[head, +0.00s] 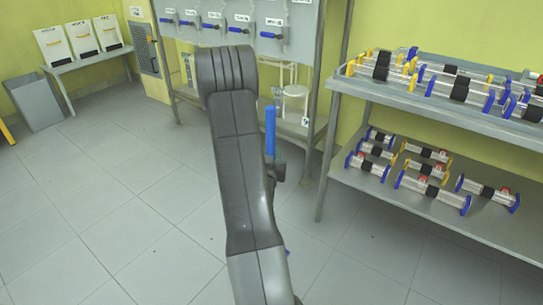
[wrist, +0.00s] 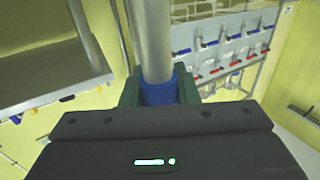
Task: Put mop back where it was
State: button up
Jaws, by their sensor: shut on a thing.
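The mop shows as an upright blue handle (head: 270,131) in the head view, just right of my arm. In the wrist view its grey metal pole (wrist: 153,40) rises from a blue grip (wrist: 158,92). My gripper (wrist: 158,86) has its green fingers on either side of this blue grip and is shut on it. In the head view my gripper is mostly hidden behind my arm. The mop's lower end is not visible in either view.
A metal shelf (head: 440,104) with several glass reactor tubes stands at right. A grey panel rack with blue valves (head: 268,35) stands at the back wall. A small table with white containers (head: 82,40) and a grey bin (head: 35,103) are at left.

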jog(key=shift+f, duration=0.15)
jog(key=o, duration=1)
jog(key=shift+r, duration=0.25)
jog(key=s, duration=0.4)
jog(key=s+a, duration=0.1)
jog(key=s, duration=0.7)
jog(key=shift+a+f, duration=0.2)
jog(key=shift+a, duration=0.2)
jog(key=shift+w, duration=0.1)
jog(key=w, duration=0.4)
jog(key=w+d, duration=0.1)
jog(key=w, duration=0.3)
jog(key=w+d, duration=0.1)
jog(key=w, duration=0.3)
jog(key=shift+r, duration=0.1)
jog(key=shift+s+a+r+p, duration=0.1)
jog(key=shift+r+p, duration=0.25)
jog(key=shift+r, duration=0.85)
